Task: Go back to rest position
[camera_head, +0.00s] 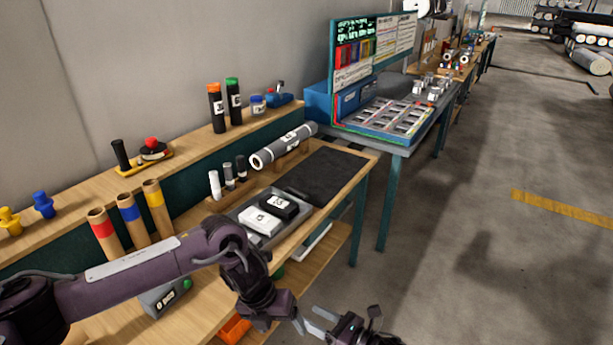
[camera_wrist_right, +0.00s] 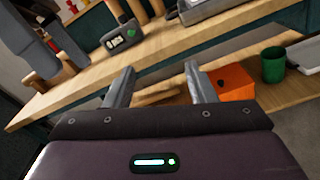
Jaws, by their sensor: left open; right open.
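In the head view my purple left arm crosses the lower left above the near workbench. It ends beyond the bench's front edge, where my left gripper (camera_head: 298,321) is partly hidden and holds nothing I can see. My right gripper (camera_head: 319,320) is beside it at the bottom of the head view, close to it; I cannot tell whether they touch. In the right wrist view my right gripper's fingers (camera_wrist_right: 158,76) are spread apart, with nothing between them, facing the bench's front edge. A grey roll (camera_head: 283,147) lies on a wooden cradle at the bench's back.
The near bench holds a tray (camera_head: 238,215) with a white and a black box, a dark mat (camera_head: 322,174) and several cardboard tubes (camera_head: 131,215). An orange bin (camera_wrist_right: 228,92) and a green cup (camera_wrist_right: 273,64) sit under the bench. Floor (camera_head: 470,240) right of it is clear.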

